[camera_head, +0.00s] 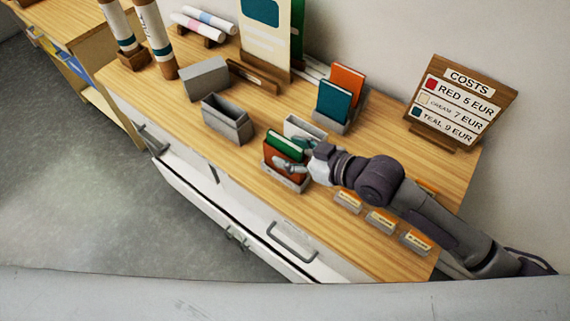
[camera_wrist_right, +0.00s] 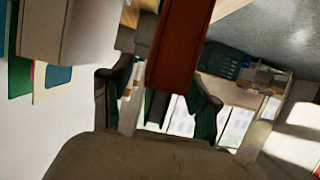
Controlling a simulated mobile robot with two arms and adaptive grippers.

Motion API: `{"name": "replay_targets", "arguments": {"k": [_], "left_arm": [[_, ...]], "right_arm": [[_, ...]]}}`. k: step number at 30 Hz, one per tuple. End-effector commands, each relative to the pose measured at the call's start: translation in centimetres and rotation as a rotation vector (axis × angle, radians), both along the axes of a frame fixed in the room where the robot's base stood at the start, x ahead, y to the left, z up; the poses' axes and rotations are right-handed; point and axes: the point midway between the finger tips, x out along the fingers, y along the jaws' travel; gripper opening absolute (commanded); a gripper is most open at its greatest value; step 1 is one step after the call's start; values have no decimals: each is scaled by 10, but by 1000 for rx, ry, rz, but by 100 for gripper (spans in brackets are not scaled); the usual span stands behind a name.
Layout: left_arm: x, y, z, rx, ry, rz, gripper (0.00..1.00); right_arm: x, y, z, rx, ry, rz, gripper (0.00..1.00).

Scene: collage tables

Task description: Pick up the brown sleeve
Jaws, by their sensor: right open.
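The brown sleeve (camera_head: 279,170) stands in a small grey holder (camera_head: 284,183) near the front edge of the wooden table, with a green sleeve (camera_head: 285,146) beside it. My right gripper (camera_head: 294,155) reaches in from the right and is open at the holder's right side. One finger shows in front of the brown sleeve and hides part of it. In the right wrist view, the brown sleeve (camera_wrist_right: 184,45) extends between the open fingers of the right gripper (camera_wrist_right: 160,88). Whether the fingers touch it, I cannot tell. My left gripper is not in view.
An empty grey holder (camera_head: 228,121) stands to the left. Another grey holder (camera_head: 303,131) is just behind my gripper. Teal (camera_head: 333,101) and orange (camera_head: 347,83) sleeves stand farther back. Small label stands (camera_head: 381,220) line the front right. A costs sign (camera_head: 459,102) stands at the back right.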

Motion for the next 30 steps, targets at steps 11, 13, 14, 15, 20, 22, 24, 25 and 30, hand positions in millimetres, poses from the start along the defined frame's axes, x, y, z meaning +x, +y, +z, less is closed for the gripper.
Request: {"name": "replay_targets", "arguments": {"k": [11,13,14,15,20,22,24,25,30], "left_arm": [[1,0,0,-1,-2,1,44],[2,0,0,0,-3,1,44],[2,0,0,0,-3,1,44],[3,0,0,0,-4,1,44],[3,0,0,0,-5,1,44],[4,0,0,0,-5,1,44],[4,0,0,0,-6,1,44],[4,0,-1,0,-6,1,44],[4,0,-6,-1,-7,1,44]], "right_arm": [[0,-1,0,1,1,0,7],[0,-1,0,1,1,0,0],[0,-1,0,1,1,0,0],[0,-1,0,1,1,0,0],[0,0,1,2,-1,0,0],[0,0,1,2,-1,0,0],[0,0,3,2,-2,-1,0],[1,0,5,3,-3,-1,0],[0,0,32,4,-8,1,0]]}}
